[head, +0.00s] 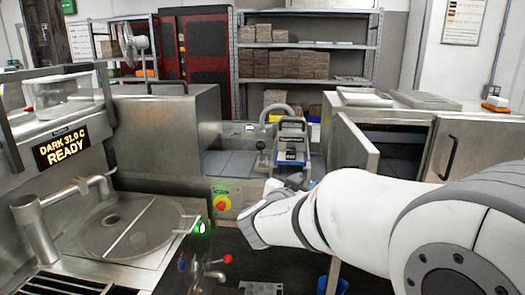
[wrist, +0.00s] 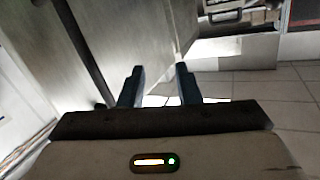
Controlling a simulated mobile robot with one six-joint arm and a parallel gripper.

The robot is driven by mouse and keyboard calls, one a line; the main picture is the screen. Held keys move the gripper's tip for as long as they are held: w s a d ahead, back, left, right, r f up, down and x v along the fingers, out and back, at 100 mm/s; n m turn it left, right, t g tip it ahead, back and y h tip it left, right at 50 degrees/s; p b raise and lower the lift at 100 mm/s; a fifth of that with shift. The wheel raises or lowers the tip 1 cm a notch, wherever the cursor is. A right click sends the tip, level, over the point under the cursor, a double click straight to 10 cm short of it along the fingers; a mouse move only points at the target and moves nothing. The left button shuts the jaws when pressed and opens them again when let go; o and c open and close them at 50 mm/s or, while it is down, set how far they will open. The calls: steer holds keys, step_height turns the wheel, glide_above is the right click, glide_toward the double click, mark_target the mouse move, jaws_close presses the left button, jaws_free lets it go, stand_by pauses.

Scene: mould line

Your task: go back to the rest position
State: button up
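My gripper (wrist: 158,78) shows in the wrist view with its two dark fingers apart and nothing between them. Beyond the fingers are a pale metal panel and a tiled floor (wrist: 285,95). In the head view my white arm reaches in from the right toward the middle. The gripper's fingers are not clear there, being small and partly behind the wrist.
A half-open cabinet door (head: 356,145) stands just behind my arm. A machine with a blue-and-grey block (head: 291,150) is at the centre. A round steel basin (head: 125,228) and a lit display reading READY (head: 61,147) are at left. Shelves (head: 306,46) stand behind.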

steer(key=s+a+f+n+g+y, duration=0.3)
steer(key=s+a+f+n+y, duration=0.25)
steer(key=s+n+y, duration=0.4)
steer(key=s+d+f+g, duration=0.4)
steer(key=s, duration=0.4)
steer(key=s+d+f+m+g, duration=0.1)
steer(key=s+d+f+g, duration=0.3)
steer(key=s, duration=0.4)
steer(key=shift+s+d+g, duration=0.15)
steer(key=shift+s+g, duration=0.15)
steer(key=shift+s, duration=0.1)
